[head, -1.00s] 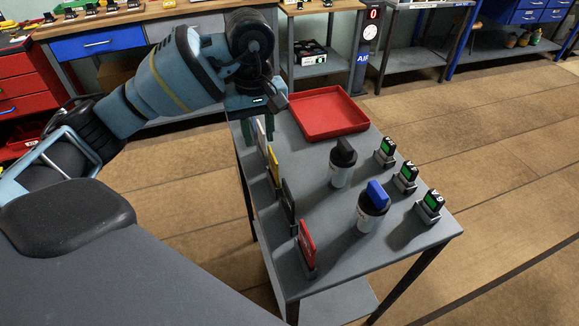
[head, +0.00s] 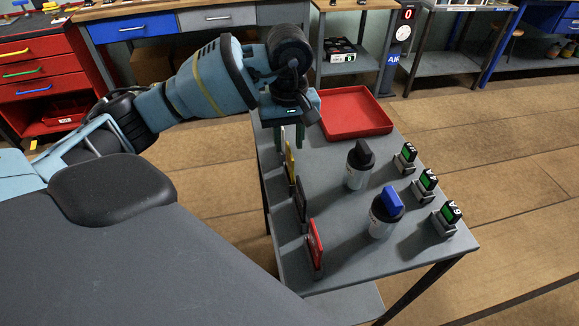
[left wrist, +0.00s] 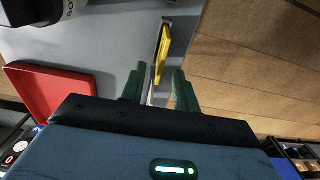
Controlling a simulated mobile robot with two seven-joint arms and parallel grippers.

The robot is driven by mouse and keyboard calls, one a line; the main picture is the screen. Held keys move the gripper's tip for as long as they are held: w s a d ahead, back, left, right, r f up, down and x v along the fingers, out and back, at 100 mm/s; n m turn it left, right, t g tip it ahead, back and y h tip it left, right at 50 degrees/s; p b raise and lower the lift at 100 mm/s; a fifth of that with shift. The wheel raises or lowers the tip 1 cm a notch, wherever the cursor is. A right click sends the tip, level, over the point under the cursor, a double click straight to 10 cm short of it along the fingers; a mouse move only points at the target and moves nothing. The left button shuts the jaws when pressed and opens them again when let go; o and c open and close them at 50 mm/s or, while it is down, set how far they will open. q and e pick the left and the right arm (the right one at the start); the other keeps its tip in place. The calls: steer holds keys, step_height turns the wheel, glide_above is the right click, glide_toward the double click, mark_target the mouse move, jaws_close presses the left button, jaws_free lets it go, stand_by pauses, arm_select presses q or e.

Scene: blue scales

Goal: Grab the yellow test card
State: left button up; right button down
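The yellow test card (head: 289,168) stands on edge in a row along the left side of the grey table (head: 345,220). It also shows in the left wrist view (left wrist: 163,48), beyond my fingertips and apart from them. My left gripper (head: 290,138) is low over the far end of the row, by a white card (head: 283,143). In the left wrist view its two green fingers (left wrist: 157,88) are apart. The white card's thin edge (left wrist: 149,84) shows between them with gaps at the sides. My right gripper is not in view.
A black card (head: 300,205) and a red card (head: 315,245) stand nearer in the row. A black-topped jar (head: 357,172), a blue-topped jar (head: 383,220) and small green-screened devices (head: 424,187) stand right. A red tray (head: 355,113) lies at the far end.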

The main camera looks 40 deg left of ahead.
mark_target(290, 151)
arm_select(q)
steer(key=f, duration=0.3)
steer(key=shift+s+d+f, duration=0.2)
steer(key=shift+s+d, duration=0.15)
steer(key=shift+d, duration=0.05)
steer(key=shift+f+p, duration=0.3)
steer(key=shift+f, duration=0.25)
steer(key=shift+c, duration=0.4)
jaws_close()
